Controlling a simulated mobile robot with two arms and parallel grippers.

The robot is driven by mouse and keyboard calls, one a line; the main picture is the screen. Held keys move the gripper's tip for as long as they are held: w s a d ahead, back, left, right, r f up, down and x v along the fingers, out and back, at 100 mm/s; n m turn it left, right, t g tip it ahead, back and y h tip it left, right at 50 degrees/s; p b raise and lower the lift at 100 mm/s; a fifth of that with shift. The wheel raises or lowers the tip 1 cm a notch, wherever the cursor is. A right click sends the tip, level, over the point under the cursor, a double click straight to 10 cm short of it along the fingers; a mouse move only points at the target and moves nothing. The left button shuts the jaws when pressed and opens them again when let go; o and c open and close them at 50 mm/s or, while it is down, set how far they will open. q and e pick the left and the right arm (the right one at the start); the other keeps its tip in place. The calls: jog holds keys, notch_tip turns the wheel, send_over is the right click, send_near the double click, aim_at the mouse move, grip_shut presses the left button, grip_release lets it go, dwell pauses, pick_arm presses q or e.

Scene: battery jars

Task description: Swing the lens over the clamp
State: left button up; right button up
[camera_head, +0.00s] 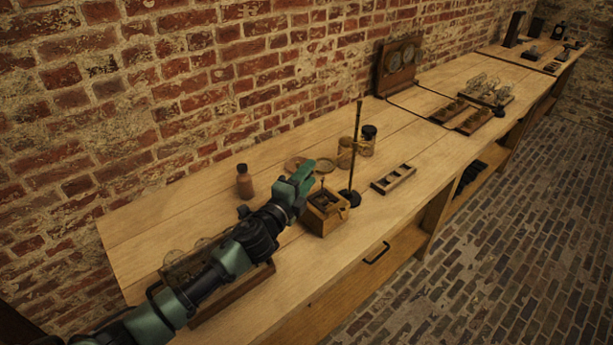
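My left gripper (302,174), green and dark, reaches in over the table from the lower left. Its fingers are small and partly turned away, so I cannot tell whether they are open. A pale round rimmed disc, perhaps the lens (331,164), shows just beyond the fingertips; I cannot tell whether they touch it. A thin upright rod on a dark round base (349,197) stands to its right, with a brass-coloured fitting partway up. A small wooden box with dark metal parts on top, perhaps the clamp (325,207), sits just below and right of the gripper. My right gripper is not in view.
A brown bottle (244,182) stands behind my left arm. Jars (368,141) stand behind the rod. A slotted wooden rack (393,178) lies to the right. A rack of glass jars (182,262) is partly hidden by my arm. The front right table top is clear.

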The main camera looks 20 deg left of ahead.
pick_arm(q)
jog(key=shift+a, duration=0.1)
jog(key=s+a+b, duration=0.1)
jog(key=s, duration=0.6)
jog(key=shift+s+a, duration=0.15)
jog(key=shift+s, duration=0.2)
jog(key=shift+f, duration=0.1)
